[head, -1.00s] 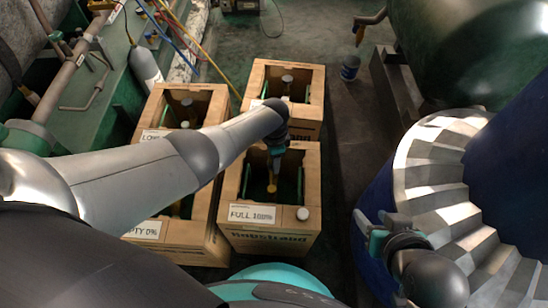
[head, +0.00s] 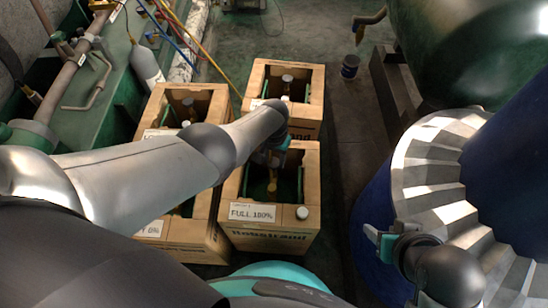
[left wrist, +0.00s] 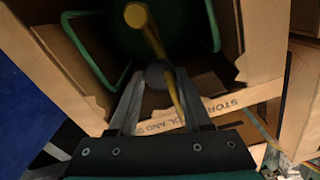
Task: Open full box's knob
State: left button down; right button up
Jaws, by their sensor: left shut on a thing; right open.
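The full box (head: 268,240) is an open cardboard box with a "FULL 100%" label (head: 252,212) on its front. A green cylinder with a brass valve stem (left wrist: 145,25) stands inside it. A round grey knob (left wrist: 157,75) sits between the fingertips of my left gripper (left wrist: 155,95), which is shut on it. In the head view my left gripper (head: 272,158) is over the full box's rear part, and my arm hides part of it. My right gripper (head: 380,242) is open and empty, to the right of the box.
Another cardboard box (head: 313,118) stands behind the full box, and more boxes stand to its left, partly under my arm. A dark blue drum-like object (head: 368,225) stands right.

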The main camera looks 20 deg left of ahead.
pick_arm(q)
jog(key=shift+n, duration=1.6)
jog(key=shift+c, duration=1.7)
grip_release()
jog(key=shift+r, duration=0.1)
